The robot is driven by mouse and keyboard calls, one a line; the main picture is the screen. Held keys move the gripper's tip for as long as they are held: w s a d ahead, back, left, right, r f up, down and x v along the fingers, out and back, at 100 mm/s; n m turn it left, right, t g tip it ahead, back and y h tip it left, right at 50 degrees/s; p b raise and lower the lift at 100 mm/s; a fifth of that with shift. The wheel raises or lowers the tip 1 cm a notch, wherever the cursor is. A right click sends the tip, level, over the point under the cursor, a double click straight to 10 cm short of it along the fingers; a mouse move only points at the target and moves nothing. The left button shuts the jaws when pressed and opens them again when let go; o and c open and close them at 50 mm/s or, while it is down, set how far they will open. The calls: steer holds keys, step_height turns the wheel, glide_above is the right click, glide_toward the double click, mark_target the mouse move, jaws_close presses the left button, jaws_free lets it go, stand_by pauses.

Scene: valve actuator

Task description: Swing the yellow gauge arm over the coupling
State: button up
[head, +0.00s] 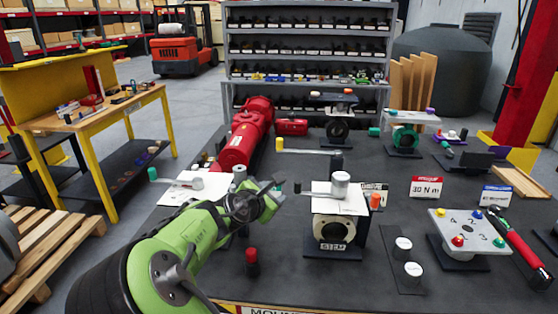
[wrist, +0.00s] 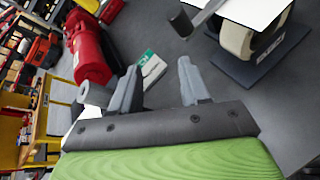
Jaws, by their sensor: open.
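The yellow-tipped gauge arm (head: 308,151) is a thin pale bar, with its yellow knob (head: 279,143) at the left and its right end at a black post (head: 336,162). It lies behind the block marked STEM (head: 333,229). A grey-white cylinder (head: 340,184) stands on that block; I cannot tell which part is the coupling. My gripper (head: 276,192) is open and empty, left of the block and nearer than the yellow knob. In the wrist view my gripper's fingers (wrist: 160,88) are apart. The STEM block (wrist: 252,45) and a dark knob (wrist: 181,23) show ahead to the right.
A dark-tipped bar (head: 315,193) sticks out left from the STEM block, close to my gripper. A teal-tipped bar (head: 174,181) lies to the left. A red actuator (head: 243,138) stands behind. A red-topped post (head: 252,260) and white-topped discs (head: 403,244) are in front.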

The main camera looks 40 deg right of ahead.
mark_target(278, 144)
steer(key=w+a+r+n+t+h+b, duration=0.1)
steer(key=w+a+r+n+t+h, duration=0.2)
steer(key=r+n, duration=0.35)
steer(key=shift+h, duration=0.4)
steer(key=x, duration=1.1)
steer(key=b+x, duration=0.1)
steer(key=x, duration=0.5)
steer(key=shift+s+d, duration=0.2)
steer(key=shift+d, duration=0.05)
steer(key=shift+c, duration=0.3)
jaws_close()
